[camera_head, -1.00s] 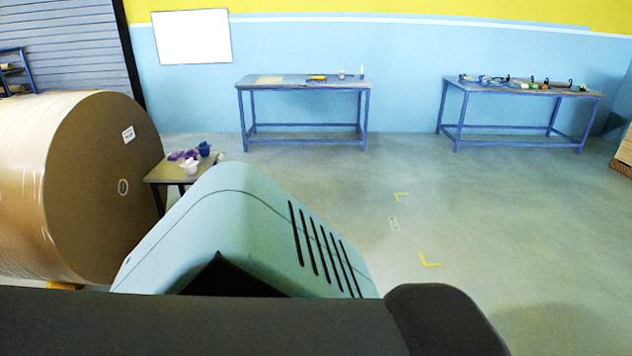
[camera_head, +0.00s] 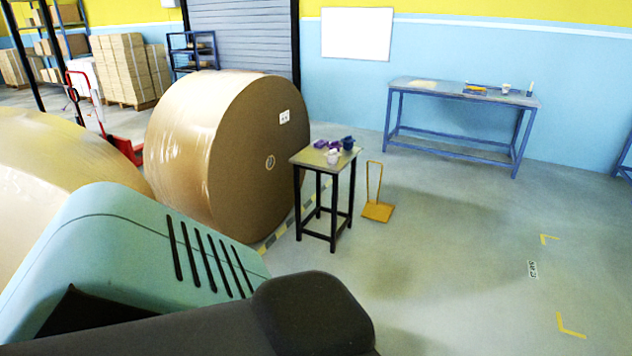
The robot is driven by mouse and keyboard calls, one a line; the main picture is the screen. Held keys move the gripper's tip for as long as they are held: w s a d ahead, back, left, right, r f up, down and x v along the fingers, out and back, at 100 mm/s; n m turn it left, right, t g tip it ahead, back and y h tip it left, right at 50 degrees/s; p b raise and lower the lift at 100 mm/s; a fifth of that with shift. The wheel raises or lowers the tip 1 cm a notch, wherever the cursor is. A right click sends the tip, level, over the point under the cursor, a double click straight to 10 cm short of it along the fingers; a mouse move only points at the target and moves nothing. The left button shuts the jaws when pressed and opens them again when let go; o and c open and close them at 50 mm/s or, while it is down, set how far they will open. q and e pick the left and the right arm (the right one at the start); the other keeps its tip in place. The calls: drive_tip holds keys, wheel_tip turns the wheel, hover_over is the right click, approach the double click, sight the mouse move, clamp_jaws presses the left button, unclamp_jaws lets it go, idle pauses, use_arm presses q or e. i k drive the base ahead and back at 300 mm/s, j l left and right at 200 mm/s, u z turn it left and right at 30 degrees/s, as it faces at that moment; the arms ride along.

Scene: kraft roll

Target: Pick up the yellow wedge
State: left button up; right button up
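The yellow wedge (camera_head: 377,211) lies on the floor right of the small dark-legged table. It has a flat, low body and a tall thin upright handle loop. It stands apart from the table and from the large kraft roll (camera_head: 215,150). Neither of my grippers is in view.
A blue workbench (camera_head: 460,97) stands at the back wall. Another roll (camera_head: 60,155) is at left. A teal slotted body hides the lower left. Floor right of the wedge is clear.

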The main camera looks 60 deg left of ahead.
sight(377, 211)
drive_tip(key=u, duration=1.6)
drive_tip(key=i+l+z, duration=0.25)
drive_tip(key=i, duration=0.35)
drive_tip(key=i+j+z, duration=0.1)
drive_tip(key=i+z, duration=0.15)
drive_tip(key=i, duration=2.55)
drive_tip(key=i+u, duration=0.15)
drive_tip(key=i, duration=0.55)
drive_tip(key=i+l+u, duration=0.2)
drive_tip(key=i, duration=0.45)
drive_tip(key=i+l+u, duration=0.15)
drive_tip(key=i+u, duration=0.3)
drive_tip(key=i+l+u, duration=0.25)
drive_tip(key=u, duration=0.2)
drive_tip(key=i+l+u, duration=0.25)
drive_tip(key=u, duration=0.15)
drive_tip(key=i+l+u, duration=0.2)
drive_tip(key=l+u, duration=0.25)
drive_tip(key=l, duration=0.1)
